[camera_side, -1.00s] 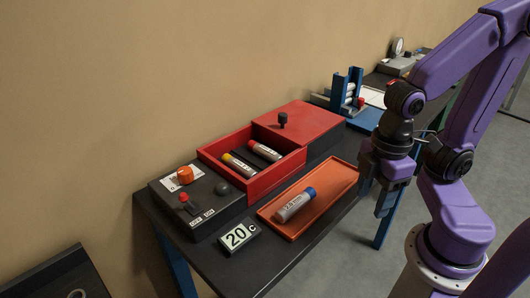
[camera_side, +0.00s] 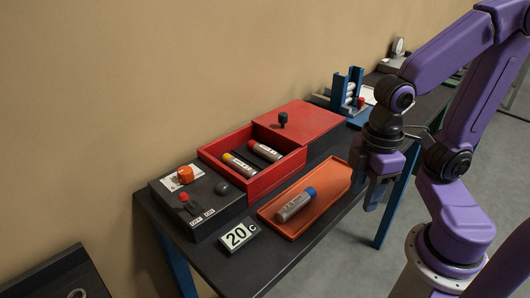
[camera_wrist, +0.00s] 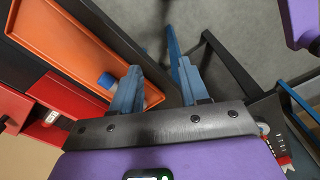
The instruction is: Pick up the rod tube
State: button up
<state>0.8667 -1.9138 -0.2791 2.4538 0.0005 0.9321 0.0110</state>
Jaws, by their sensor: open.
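A grey tube with a blue cap (camera_side: 295,204) lies on its side in the orange tray (camera_side: 326,184). In the wrist view its blue cap (camera_wrist: 106,80) shows beside the left finger, which hides part of the tube. Two more tubes lie in the open red box: a yellow-capped tube (camera_side: 238,165) and a red-capped tube (camera_side: 264,151). I cannot tell which tube is the rod tube. My gripper (camera_side: 374,196) is open and empty, to the right of the tray in the side view.
A black control box (camera_side: 200,204) with an orange knob stands left of the red box (camera_side: 276,181). A "20 C" sign (camera_side: 238,236) stands near the table's front edge. A blue rack (camera_side: 346,90) holding pale tubes stands further back. Open floor lies right of the table.

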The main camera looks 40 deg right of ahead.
jog(key=w+a+r+m, duration=0.1)
jog(key=w+r+m, duration=0.1)
jog(key=w, duration=0.3)
jog(key=w+a+r+m, duration=0.2)
jog(key=w, duration=0.3)
jog(key=m+t, duration=0.1)
jog(key=m, duration=0.7)
send_near(265, 148)
jog(key=f, duration=0.6)
jog(key=w+f, duration=0.1)
jog(key=f, duration=0.2)
jog(key=shift+a+f, duration=0.1)
jog(key=shift+f, duration=0.2)
grip_shut()
